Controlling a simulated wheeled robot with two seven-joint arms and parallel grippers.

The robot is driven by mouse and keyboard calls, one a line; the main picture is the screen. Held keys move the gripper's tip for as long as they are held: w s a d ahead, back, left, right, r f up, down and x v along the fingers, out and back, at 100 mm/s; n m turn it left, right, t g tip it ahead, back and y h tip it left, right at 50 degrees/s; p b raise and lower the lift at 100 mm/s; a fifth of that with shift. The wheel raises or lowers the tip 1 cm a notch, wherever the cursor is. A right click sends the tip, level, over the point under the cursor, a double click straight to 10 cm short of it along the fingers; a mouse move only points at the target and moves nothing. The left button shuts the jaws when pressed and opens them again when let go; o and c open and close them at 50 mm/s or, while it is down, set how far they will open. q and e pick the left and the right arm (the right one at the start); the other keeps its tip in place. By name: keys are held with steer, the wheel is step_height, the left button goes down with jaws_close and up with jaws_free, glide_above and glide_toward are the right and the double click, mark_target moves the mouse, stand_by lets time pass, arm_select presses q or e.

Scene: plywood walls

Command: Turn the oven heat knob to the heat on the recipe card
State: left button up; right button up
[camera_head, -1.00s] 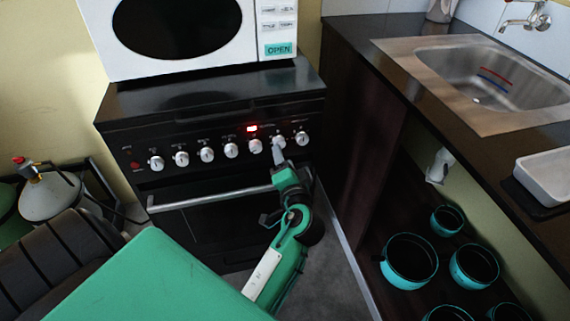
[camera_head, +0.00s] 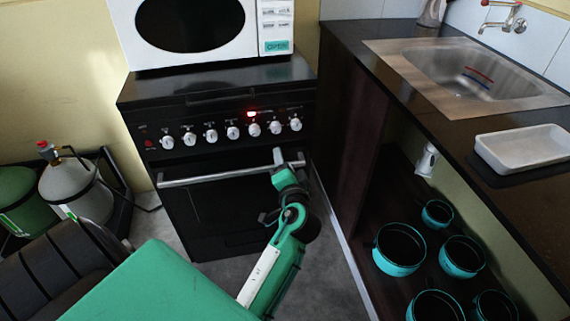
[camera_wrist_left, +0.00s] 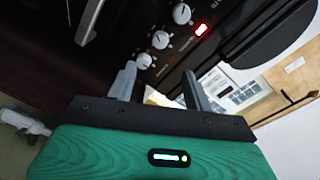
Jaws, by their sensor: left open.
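The black oven (camera_head: 235,215) stands ahead with a row of several white knobs (camera_head: 233,132) on its front panel. A red lit display (camera_head: 252,114) sits above the knobs; it also shows in the left wrist view (camera_wrist_left: 200,29), too small to read. My left gripper (camera_head: 289,155) is open and empty, below the right-hand knobs near the right end of the oven handle. In the left wrist view, a knob (camera_wrist_left: 144,61) shows near the left finger, apparently not between the fingers. I cannot tell which knob sets the heat. I cannot make out a recipe card. My right gripper is out of view.
A silver handle (camera_head: 215,175) crosses the oven door. A white microwave (camera_head: 205,30) stands on top. A dark counter (camera_head: 355,50) with a sink (camera_head: 470,75) is at the right, above several teal pots (camera_head: 398,250). Gas cylinders (camera_head: 75,190) stand at the left.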

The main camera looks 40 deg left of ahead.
mark_target(275, 130)
arm_select(q)
steer(key=w+a+m+b, duration=0.1)
steer(key=w+a+m, duration=0.2)
steer(key=m, duration=0.1)
steer(key=w+a+m+b, duration=0.1)
steer(key=w+a+m, duration=0.2)
steer(key=m, duration=0.2)
steer(key=w+a+m+b, duration=0.1)
steer(key=w+a+m, duration=0.3)
steer(key=shift+a+m, duration=0.1)
steer(key=shift+m, duration=0.2)
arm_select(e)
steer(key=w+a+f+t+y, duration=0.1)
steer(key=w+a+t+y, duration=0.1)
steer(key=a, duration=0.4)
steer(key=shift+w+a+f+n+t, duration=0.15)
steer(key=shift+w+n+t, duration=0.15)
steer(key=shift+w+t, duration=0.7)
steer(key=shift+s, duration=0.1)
arm_select(q)
steer(key=c, duration=1)
steer(key=shift+f, duration=0.1)
